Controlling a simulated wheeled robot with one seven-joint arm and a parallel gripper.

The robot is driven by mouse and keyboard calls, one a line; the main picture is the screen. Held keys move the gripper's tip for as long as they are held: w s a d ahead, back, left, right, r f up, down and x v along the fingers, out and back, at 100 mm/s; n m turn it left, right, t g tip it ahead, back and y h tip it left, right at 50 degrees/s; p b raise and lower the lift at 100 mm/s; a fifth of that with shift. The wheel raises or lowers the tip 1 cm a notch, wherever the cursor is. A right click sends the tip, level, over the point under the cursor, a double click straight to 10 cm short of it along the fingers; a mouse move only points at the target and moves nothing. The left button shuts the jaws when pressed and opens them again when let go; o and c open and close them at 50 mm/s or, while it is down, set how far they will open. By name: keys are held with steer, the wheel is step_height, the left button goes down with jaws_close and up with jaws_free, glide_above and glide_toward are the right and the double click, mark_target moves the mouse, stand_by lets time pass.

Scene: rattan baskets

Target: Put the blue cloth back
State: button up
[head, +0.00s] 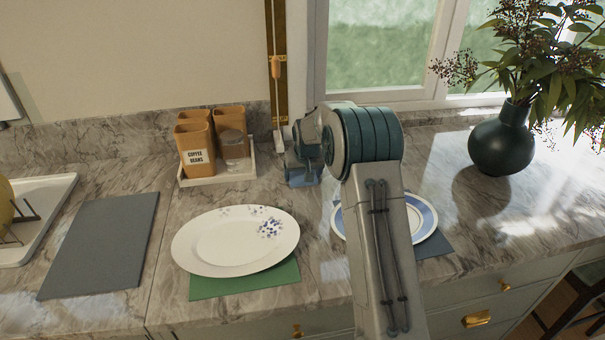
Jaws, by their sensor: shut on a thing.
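My gripper (301,172) is beyond the bend of my arm, low over the counter, right of the white tray. It is shut, and a small patch of blue cloth (301,182) shows at its lower end. My gripper hides most of this patch, so its shape and any contact with the counter cannot be told. A dark blue-grey cloth (435,246) lies under the blue-rimmed plate (424,218) on the right; my arm covers much of both.
A floral plate (225,245) sits on a green cloth (245,284). A grey mat (100,242) lies at left. A white tray (217,180) holds orange canisters (193,138) and a glass (237,148). A dark vase (502,143) stands at right.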

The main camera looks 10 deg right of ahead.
steer(key=o, duration=0.9)
steer(key=shift+r, duration=0.45)
steer(key=s+r+b, duration=0.1)
steer(key=s+r, duration=1.2)
steer(key=r, duration=0.1)
steer(key=s+f+g, duration=0.1)
steer(key=s+f, duration=0.2)
steer(key=s, duration=2.8)
steer(key=shift+s+f, duration=0.2)
steer(key=shift+a, duration=0.1)
